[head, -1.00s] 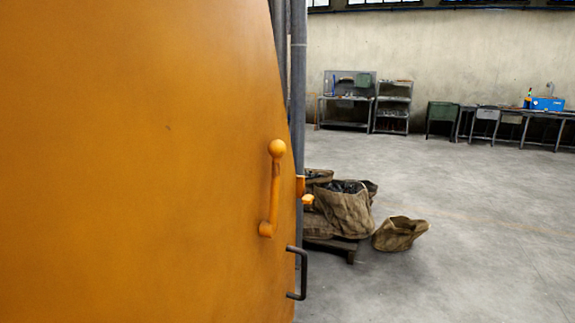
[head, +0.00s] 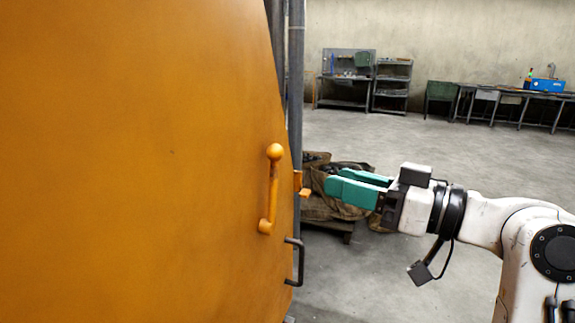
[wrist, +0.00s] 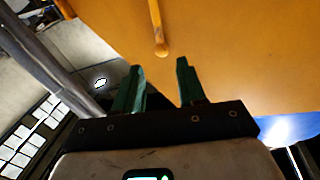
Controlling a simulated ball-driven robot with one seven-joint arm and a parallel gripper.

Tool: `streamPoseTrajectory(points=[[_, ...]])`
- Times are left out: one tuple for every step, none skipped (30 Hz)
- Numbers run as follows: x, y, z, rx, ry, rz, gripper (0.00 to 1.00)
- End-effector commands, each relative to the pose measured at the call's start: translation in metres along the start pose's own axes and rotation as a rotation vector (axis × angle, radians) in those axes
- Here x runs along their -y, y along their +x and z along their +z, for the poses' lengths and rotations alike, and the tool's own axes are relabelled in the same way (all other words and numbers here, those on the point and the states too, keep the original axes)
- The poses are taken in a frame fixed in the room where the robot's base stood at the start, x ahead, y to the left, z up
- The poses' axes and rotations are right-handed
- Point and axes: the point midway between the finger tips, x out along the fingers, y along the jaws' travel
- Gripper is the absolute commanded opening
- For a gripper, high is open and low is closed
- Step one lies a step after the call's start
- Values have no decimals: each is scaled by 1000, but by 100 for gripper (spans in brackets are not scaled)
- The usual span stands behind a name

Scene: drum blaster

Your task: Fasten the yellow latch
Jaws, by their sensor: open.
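The yellow latch (head: 272,190) is an orange-yellow lever with a ball at its top end, on the large orange-yellow door (head: 140,160). It stands nearly upright, ball up, close to the door's right edge. In the wrist view the latch (wrist: 157,28) shows beyond the fingertips, near the top. A small yellow catch (head: 301,185) sits just past the door's edge. My gripper (head: 333,187) has green fingers, is open and empty, and is to the right of the latch and catch, apart from both. In the wrist view my gripper (wrist: 160,64) has a clear gap between its fingers.
A black handle (head: 298,262) is on the door below the latch. Grey vertical pipes (head: 295,80) stand behind the door's edge. Brown sacks (head: 322,205) lie on a low pallet behind my gripper. Workbenches (head: 505,92) line the back wall. The floor between is open.

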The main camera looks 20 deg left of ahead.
Motion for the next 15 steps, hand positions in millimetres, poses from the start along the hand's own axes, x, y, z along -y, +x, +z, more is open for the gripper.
streamPoseTrajectory(points=[[1, 4, -1, 0, 1, -4, 40], [1, 7, -1, 1, 1, -4, 40], [1, 12, -1, 2, 3, -6, 40], [2, 17, -1, 2, 3, -6, 40], [2, 21, -1, 2, 3, -5, 40], [2, 28, -1, 3, 3, -5, 40], [2, 34, -1, 4, 3, -6, 40], [2, 40, -1, 3, 3, -5, 40], [2, 47, -1, 3, 3, -4, 40], [2, 53, -1, 4, 4, -5, 40], [2, 58, -1, 4, 4, -4, 40], [1, 65, -1, 3, 3, -3, 40], [1, 70, -1, 4, 3, -3, 40], [1, 75, -1, 4, 3, -3, 40], [1, 81, -1, 3, 3, -2, 40]])
